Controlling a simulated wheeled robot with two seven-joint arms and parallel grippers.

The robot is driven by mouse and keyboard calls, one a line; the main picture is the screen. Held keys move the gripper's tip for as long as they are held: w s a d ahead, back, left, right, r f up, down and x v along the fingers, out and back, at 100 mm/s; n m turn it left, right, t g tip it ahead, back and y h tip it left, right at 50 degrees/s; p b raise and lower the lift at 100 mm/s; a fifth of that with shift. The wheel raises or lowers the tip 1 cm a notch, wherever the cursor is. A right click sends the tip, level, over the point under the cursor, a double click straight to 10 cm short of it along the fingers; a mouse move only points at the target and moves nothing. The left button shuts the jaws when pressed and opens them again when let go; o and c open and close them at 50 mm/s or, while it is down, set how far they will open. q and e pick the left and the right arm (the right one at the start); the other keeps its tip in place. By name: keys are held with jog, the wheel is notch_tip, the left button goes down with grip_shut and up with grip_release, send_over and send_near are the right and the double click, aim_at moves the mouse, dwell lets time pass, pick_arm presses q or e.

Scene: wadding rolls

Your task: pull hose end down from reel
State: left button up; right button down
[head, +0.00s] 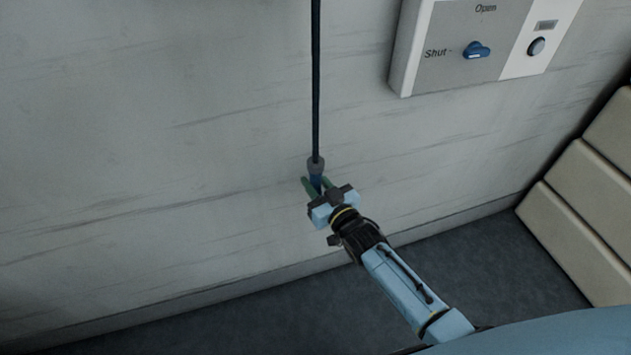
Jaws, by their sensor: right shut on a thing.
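A dark hose (316,80) hangs straight down from above the top edge of the head view, in front of a pale wall. Its hose end (316,166) is a grey fitting with a dark blue part below it. My right gripper (317,184), with green fingers, is shut on the hose end at the blue part. My right arm reaches up to it from the lower right. The reel is out of view above. My left gripper is not in view.
A wall panel (437,60) at upper right carries a blue knob (476,50) marked "Open" and "Shut" and a round button (537,46). Cream padded blocks (572,228) stand at the right. The dark floor (220,325) below is clear.

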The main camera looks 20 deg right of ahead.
jog(key=shift+f, duration=0.1)
jog(key=c, duration=1.2)
grip_release()
jog(key=shift+s+d, duration=0.1)
jog(key=shift+s, duration=0.15)
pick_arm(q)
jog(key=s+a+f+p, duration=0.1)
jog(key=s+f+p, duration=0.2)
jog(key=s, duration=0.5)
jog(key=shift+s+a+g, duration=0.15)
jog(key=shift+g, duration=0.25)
pick_arm(e)
jog(key=v, duration=1.2)
jog(key=shift+s+d, duration=0.1)
jog(key=shift+s, duration=0.3)
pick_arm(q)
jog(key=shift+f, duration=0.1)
